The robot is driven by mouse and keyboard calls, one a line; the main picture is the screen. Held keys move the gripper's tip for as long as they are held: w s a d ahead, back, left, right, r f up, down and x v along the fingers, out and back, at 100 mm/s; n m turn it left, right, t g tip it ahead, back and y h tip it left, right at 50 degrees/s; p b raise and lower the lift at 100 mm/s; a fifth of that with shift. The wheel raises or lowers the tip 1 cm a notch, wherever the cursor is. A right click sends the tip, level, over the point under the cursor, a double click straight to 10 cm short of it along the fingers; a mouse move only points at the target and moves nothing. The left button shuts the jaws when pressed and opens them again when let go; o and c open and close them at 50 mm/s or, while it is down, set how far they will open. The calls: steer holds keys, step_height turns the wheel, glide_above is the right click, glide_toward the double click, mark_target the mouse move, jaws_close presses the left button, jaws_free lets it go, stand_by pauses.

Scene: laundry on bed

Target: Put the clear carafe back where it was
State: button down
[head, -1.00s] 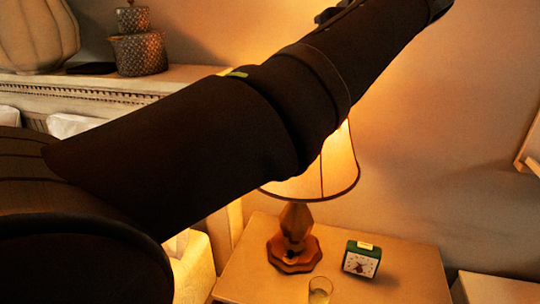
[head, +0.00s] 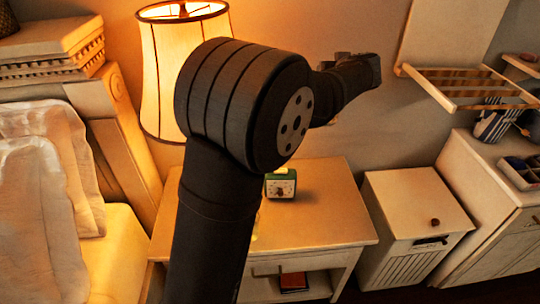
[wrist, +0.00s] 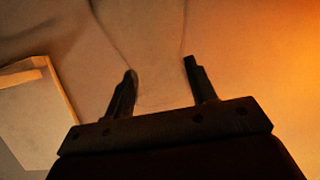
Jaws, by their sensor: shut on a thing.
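The clear carafe (wrist: 155,35) shows faintly in the wrist view as a see-through shape with thin dark outlines, narrowing toward the fingers. My gripper (wrist: 160,66) is shut on it, with one dark finger on each side. In the head view my arm crosses the middle and its far end points to the right, in front of the wall. I cannot make out the fingers or the carafe there.
The nightstand (head: 335,215) carries a green clock (head: 281,183); its right top is bare. A lit lamp (head: 160,75) is partly behind my arm. A white cabinet (head: 405,205) and a wall rack (head: 470,90) stand right. The bed pillows (head: 40,170) lie left.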

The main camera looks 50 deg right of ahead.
steer(key=s+d+f+m+g+h, duration=0.1)
steer(key=s+f, duration=0.3)
steer(key=f, duration=0.5)
steer(key=s+d+f+m+g+h, duration=0.1)
steer(key=s+d+f, duration=0.2)
steer(key=f, duration=0.6)
steer(key=s+d+f+m+g+h, duration=0.1)
steer(key=s+f, duration=0.4)
steer(key=f, duration=0.5)
steer(key=shift+d+m+g, duration=0.4)
steer(key=shift+d+m, duration=0.2)
steer(key=shift+d, duration=0.1)
steer(key=shift+r, duration=0.1)
